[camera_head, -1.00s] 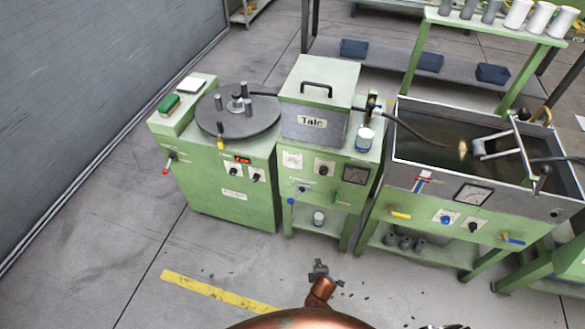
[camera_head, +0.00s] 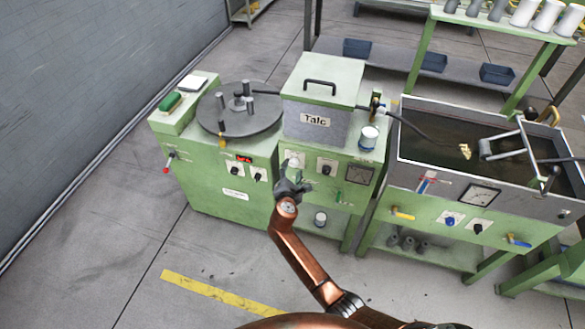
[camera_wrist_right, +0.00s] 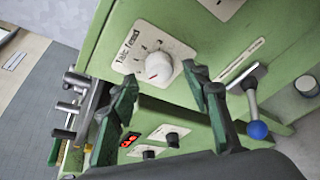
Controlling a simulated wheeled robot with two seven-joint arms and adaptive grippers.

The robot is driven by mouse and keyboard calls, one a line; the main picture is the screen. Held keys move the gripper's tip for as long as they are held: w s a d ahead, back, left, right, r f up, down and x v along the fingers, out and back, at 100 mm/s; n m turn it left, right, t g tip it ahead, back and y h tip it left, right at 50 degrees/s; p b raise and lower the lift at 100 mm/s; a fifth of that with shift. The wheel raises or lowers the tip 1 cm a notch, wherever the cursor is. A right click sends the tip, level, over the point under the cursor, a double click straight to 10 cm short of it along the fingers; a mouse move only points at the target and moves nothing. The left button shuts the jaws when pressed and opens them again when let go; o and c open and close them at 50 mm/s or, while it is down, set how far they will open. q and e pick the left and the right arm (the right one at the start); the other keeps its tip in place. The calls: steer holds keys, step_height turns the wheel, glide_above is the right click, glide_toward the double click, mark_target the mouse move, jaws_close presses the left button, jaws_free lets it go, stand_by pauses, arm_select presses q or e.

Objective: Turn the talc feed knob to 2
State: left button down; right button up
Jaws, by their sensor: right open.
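The talc feed knob (camera_wrist_right: 158,67) is a round white knob with a red mark, on a white dial plate (camera_wrist_right: 148,57) labelled "Talc feed" in the wrist view. The plate's small digits are too small to read. My right gripper (camera_wrist_right: 161,77) is open in front of the panel, one finger on each side of the knob in the picture, holding nothing. Whether the fingers touch the knob cannot be told. In the head view my right gripper (camera_head: 288,184) is just in front of the talc machine (camera_head: 318,119), below the partly hidden plate (camera_head: 292,157). My left gripper is not in view.
A blue-tipped lever (camera_wrist_right: 257,130) sticks out beside the right finger in the wrist view. A grey water tank (camera_head: 440,184) stands at right.

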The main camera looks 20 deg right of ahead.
mark_target(294, 163)
steer(key=shift+x, duration=1.25)
steer(key=shift+c, duration=0.7)
steer(key=c, duration=1)
